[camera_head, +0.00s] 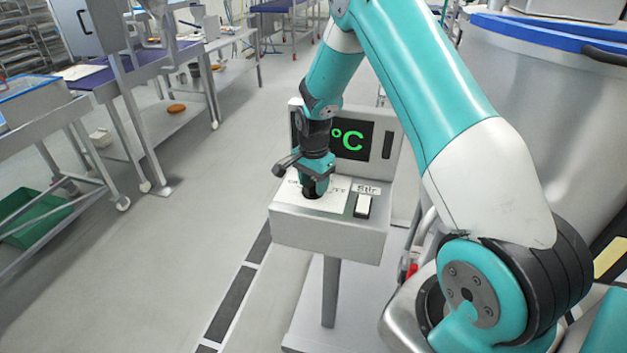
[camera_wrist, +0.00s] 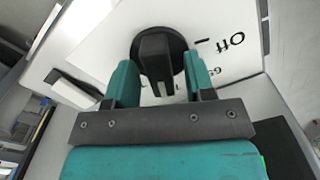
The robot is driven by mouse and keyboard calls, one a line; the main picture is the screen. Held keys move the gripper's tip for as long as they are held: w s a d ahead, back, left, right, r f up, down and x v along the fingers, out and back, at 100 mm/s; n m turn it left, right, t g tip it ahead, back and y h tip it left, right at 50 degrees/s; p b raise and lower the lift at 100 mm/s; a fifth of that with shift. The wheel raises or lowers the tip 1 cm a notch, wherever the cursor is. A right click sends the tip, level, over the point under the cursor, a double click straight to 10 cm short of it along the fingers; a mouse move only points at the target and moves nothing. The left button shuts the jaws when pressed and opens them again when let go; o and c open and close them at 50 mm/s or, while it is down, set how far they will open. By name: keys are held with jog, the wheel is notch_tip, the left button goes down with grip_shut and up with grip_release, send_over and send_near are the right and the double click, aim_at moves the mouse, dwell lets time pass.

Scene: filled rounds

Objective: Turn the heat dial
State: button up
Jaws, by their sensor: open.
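The heat dial is a round black knob with a raised grip bar (camera_wrist: 155,56), on a white plate with an "Off" mark in the wrist view. In the head view the dial (camera_head: 312,190) sits on top of a grey control box (camera_head: 325,232), mostly hidden by my gripper. My gripper (camera_wrist: 161,85) is open, its two teal fingers on either side of the grip bar with gaps showing. In the head view my gripper (camera_head: 315,180) points down at the dial. Whether a finger touches the knob's rim I cannot tell.
A white "Stir" switch (camera_head: 363,206) is right of the dial. A display (camera_head: 352,140) with green "°C" stands behind, partly hidden by my arm. A large steel kettle (camera_head: 530,110) is at the right. Steel tables (camera_head: 110,85) stand at the left, with clear floor between.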

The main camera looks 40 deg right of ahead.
grip_shut()
jog(key=n+b, duration=0.2)
jog(key=n, duration=0.2)
jog(key=shift+w+n, duration=0.15)
jog(key=shift+n, duration=0.25)
jog(key=n+b, duration=0.2)
jog(key=n, duration=0.3)
jog(key=shift+a, duration=0.1)
jog(key=n+b, duration=0.1)
jog(key=n, duration=0.4)
jog(key=shift+n, duration=0.4)
jog(key=n, duration=0.4)
jog(key=shift+a+b, duration=0.1)
jog(key=shift+b, duration=0.3)
jog(key=shift+r+n, duration=0.1)
jog(key=shift+n, duration=0.2)
